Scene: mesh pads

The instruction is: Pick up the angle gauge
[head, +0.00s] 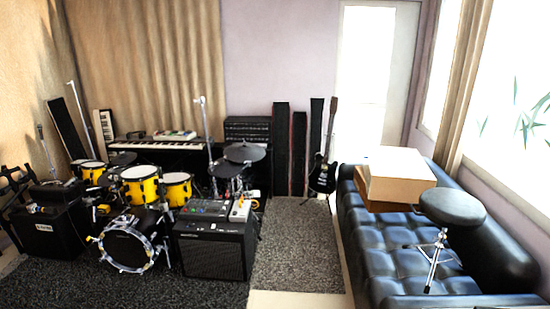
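I cannot pick out an angle gauge with certainty in the head view. Small items lie on top of the front black amplifier (212,255), among them a mixer-like box (207,207) and a white and orange item (240,210). Neither of my grippers is in view.
A yellow drum kit (140,188) stands at the left, with a keyboard (158,145) behind it. A black sofa (385,245) at the right holds cardboard boxes (400,180) and a round stool (450,208). The grey carpet (298,245) between amplifier and sofa is clear.

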